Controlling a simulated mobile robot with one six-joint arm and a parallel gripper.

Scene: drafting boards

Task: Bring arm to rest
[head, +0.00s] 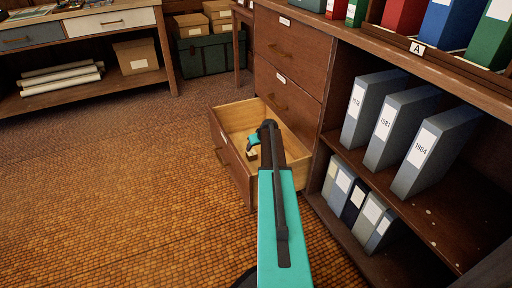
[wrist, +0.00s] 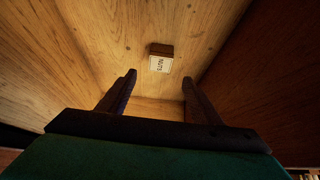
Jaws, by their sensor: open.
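My arm (head: 283,225) reaches forward from the bottom of the head view to an open bottom drawer (head: 229,160) of a wooden cabinet. In the wrist view, my gripper (wrist: 158,88) is open, its two dark fingers apart with nothing between them. It points into the drawer. A small brown box with a white label (wrist: 161,58) lies on the drawer's wooden floor beyond the fingertips, apart from them. In the head view my gripper is partly hidden behind the arm's dark end link.
The drawers above (head: 287,100) are closed. A shelf unit (head: 400,195) with grey numbered binders (head: 433,150) stands close on the right of my arm. A workbench (head: 80,90) with rolled papers (head: 62,78) is at the back left. The floor (head: 110,190) on the left is clear.

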